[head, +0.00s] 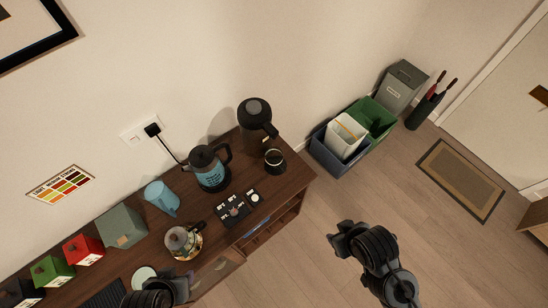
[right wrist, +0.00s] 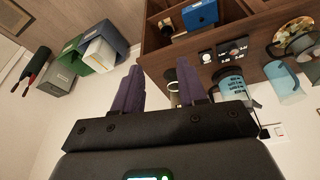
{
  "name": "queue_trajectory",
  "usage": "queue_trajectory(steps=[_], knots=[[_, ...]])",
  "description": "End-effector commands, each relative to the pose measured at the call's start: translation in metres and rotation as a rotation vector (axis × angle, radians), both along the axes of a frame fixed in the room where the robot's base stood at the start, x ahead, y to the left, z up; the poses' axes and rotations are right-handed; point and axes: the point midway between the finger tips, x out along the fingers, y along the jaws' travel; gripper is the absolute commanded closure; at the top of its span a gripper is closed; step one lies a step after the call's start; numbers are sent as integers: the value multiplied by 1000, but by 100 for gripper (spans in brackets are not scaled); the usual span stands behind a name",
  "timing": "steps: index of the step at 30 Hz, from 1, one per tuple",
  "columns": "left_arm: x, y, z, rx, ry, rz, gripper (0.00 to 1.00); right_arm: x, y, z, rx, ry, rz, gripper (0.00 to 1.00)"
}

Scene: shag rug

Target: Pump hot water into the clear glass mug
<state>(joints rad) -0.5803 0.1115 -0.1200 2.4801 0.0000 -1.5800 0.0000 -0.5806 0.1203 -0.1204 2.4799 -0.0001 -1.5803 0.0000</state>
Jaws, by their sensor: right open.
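A dark pump pot (head: 254,116) with a rounded top stands at the back right end of the wooden sideboard (head: 290,188). A small round vessel with a pale rim, which looks like the clear glass mug (head: 275,160), stands in front of it near the sideboard's right edge. In the right wrist view, part of a pale rim (right wrist: 172,86) shows beside a finger. My right gripper (head: 345,238) is open and empty over the floor, right of the sideboard; its fingers (right wrist: 158,88) are spread. My left gripper (head: 165,287) is at the sideboard's front left, its fingers unclear.
A kettle (head: 210,170), blue jug (head: 162,198), glass teapot (head: 182,242) and black panel (head: 236,207) crowd the top left of the mug. Small coloured boxes (head: 85,250) stand farther left. Bins (head: 375,118) stand right of the sideboard. The floor (head: 320,215) between is clear.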

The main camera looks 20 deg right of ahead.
Motion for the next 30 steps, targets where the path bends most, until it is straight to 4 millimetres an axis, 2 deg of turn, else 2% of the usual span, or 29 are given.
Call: queue_trajectory(steps=[11,20,30], knots=[[0,2,0,9,0,-6,57,0,0,0,0,0,0,59],[0,3,0,14,0,-9,57,0,0,0,0,0,0,100],[0,2,0,7,0,-4,57,0,0,0,0,0,0,100]])
